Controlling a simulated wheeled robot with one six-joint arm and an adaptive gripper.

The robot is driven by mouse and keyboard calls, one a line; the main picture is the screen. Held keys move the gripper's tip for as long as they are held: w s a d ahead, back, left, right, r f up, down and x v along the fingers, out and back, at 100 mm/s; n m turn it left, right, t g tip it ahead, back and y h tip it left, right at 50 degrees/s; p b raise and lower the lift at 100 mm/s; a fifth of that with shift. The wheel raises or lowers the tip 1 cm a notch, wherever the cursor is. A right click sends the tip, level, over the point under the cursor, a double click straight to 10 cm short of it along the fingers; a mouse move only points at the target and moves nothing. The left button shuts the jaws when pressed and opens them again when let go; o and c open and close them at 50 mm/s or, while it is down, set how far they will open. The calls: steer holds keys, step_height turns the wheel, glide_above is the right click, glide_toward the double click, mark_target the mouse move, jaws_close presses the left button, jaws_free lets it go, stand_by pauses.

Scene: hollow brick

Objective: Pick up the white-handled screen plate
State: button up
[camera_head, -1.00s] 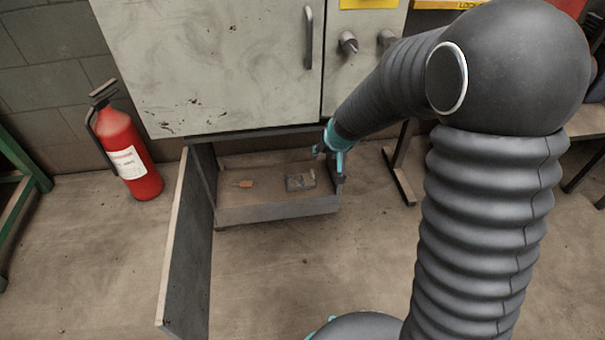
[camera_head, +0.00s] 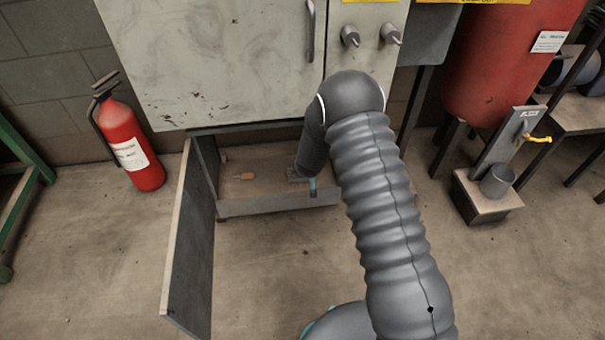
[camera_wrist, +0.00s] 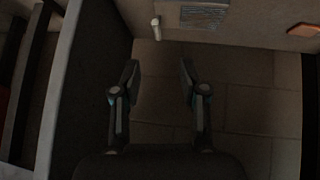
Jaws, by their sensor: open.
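The screen plate (camera_wrist: 203,16) lies flat on the compartment floor at the top of the wrist view. It is a grey frame with a mesh panel, cut off by the picture's edge. A short white handle (camera_wrist: 156,27) shows at its left side. In the head view only a bit of the plate (camera_head: 293,177) shows beside my arm. My gripper (camera_wrist: 159,80) is open and empty, its fingers apart below the plate in the wrist view.
An orange-brown piece (camera_head: 246,176) lies left of the plate in the open low compartment (camera_head: 270,206), also in the wrist view (camera_wrist: 304,30). The open door (camera_head: 190,245) stands at left. The cabinet (camera_head: 220,60) hangs above. A fire extinguisher (camera_head: 130,150) stands farther left.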

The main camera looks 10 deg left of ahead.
steer(key=x, duration=0.6)
steer(key=shift+w+f, duration=0.15)
steer(key=shift+f, duration=0.1)
steer(key=x, duration=0.3)
steer(key=shift+w+d+f, duration=0.1)
steer(key=shift+d+f, duration=0.15)
steer(key=shift+f, duration=0.15)
steer(key=shift+w+f, duration=0.5)
steer(key=shift+f, duration=0.05)
jaws_close()
